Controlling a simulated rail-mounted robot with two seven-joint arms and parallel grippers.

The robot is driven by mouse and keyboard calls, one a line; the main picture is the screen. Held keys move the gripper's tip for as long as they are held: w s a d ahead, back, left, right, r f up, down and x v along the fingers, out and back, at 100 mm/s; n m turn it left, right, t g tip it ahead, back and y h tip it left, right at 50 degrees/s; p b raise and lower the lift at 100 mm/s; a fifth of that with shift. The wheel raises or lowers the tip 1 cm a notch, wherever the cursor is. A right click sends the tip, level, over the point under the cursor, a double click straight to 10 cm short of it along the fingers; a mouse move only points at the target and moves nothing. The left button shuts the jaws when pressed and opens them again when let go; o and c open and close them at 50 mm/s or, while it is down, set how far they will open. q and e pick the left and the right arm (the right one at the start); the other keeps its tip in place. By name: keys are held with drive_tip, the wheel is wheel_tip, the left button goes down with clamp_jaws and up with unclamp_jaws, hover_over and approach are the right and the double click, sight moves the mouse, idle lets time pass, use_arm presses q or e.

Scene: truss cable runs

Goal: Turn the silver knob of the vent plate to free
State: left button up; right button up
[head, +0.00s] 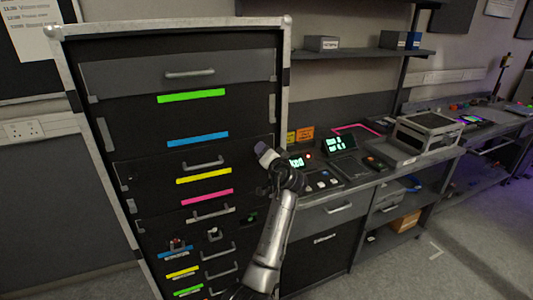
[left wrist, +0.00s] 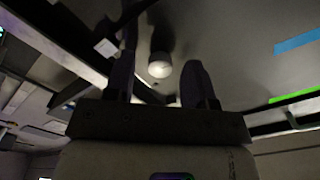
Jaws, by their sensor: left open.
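The dark cabinet (head: 150,135) stands left of centre in the head view, with drawers and coloured strips. A silver knob (head: 213,233) shows low on its front, and another small control (head: 176,243) sits left of it. My left gripper (head: 267,160) is by the cabinet's right side; its fingers are hard to make out there. In the left wrist view the left gripper (left wrist: 160,78) is open, and a round silver knob (left wrist: 160,66) shows beyond and between its fingers, apart from them. I cannot tell which control in the head view this is. My right gripper is not in view.
A desk with lit displays (head: 335,143) and a grey case (head: 428,132) stands right of the cabinet. A shelf (head: 350,54) hangs above it. Drawer handles (head: 212,213) stick out from the cabinet front.

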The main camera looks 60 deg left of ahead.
use_arm(q)
drive_tip(key=s+d, duration=0.2)
drive_tip(key=d, duration=1.1)
drive_tip(key=shift+s+d+p, duration=0.15)
drive_tip(key=shift+d+p, duration=0.15)
